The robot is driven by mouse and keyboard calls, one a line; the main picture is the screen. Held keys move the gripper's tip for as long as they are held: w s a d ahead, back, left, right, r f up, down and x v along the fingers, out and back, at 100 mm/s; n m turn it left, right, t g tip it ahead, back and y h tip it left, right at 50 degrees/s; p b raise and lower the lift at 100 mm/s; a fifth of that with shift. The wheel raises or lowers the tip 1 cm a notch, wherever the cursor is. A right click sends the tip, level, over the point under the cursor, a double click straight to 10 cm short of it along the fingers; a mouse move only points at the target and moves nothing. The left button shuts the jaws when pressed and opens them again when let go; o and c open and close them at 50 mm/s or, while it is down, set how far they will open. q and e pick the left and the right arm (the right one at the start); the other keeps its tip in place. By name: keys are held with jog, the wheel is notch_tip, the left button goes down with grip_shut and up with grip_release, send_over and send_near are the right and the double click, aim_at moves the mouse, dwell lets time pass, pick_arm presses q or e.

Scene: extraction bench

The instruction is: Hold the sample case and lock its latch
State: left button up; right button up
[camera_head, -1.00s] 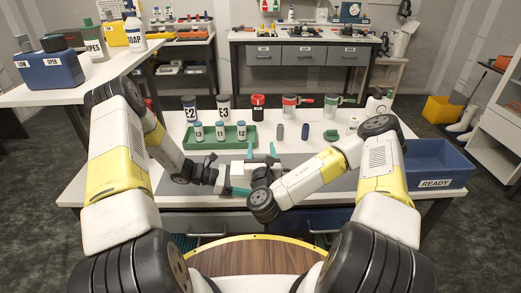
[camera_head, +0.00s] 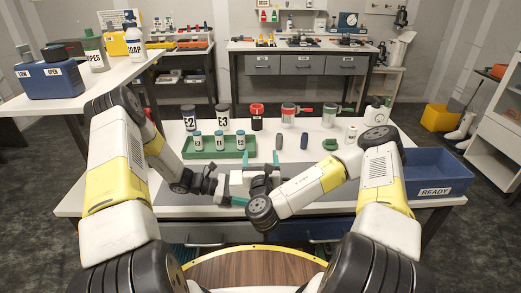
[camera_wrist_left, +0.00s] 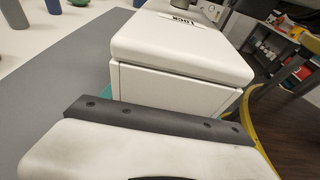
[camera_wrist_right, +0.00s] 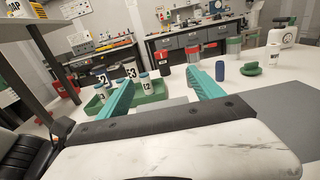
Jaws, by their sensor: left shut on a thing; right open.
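The white sample case (camera_wrist_left: 180,48) fills the middle of the left wrist view, lid down, with a dark label reading LOCK seen upside down. It shows small in the head view (camera_head: 238,181), between my two grippers. My left gripper (camera_head: 224,189) is shut on the case, coming from the left. Its teal fingers are mostly hidden behind its own palm in the left wrist view. My right gripper (camera_wrist_right: 162,80) is open and empty, teal fingers apart, pointing toward the back of the bench, close to the case's right side. I cannot make out the latch.
A green tray (camera_head: 217,152) with several labelled vials stands behind the case. Jars, mugs, a blue cylinder (camera_wrist_right: 220,70) and a green item (camera_wrist_right: 251,69) stand along the back. A blue READY bin (camera_head: 435,190) is at the right end. Grey mat beside the case is clear.

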notch_tip(320, 180, up, 10)
jog(key=shift+f, duration=0.25)
dwell(0.4)
pick_arm(q)
jog(key=o, duration=1.3)
